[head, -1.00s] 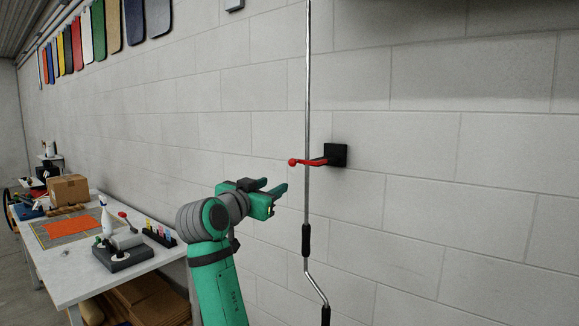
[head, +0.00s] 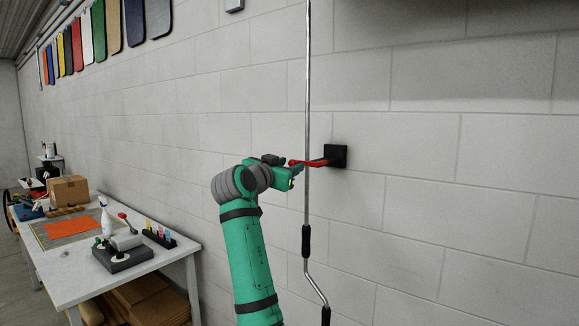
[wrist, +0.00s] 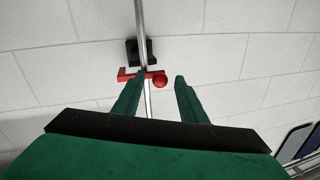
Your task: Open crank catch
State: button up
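My gripper (head: 287,167) is at the ball end, left of the rod. I cannot tell whether the fingers touch the ball.
A white brick wall (head: 440,210) stands close behind the catch. The crank's bent handle (head: 316,285) hangs below. A workbench (head: 75,280) with a cardboard box (head: 68,190), a spray bottle and tools is at the left.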

jog(key=shift+w+d, duration=0.15)
jog(key=shift+w, duration=0.15)
jog(key=shift+c, duration=0.7)
grip_shut()
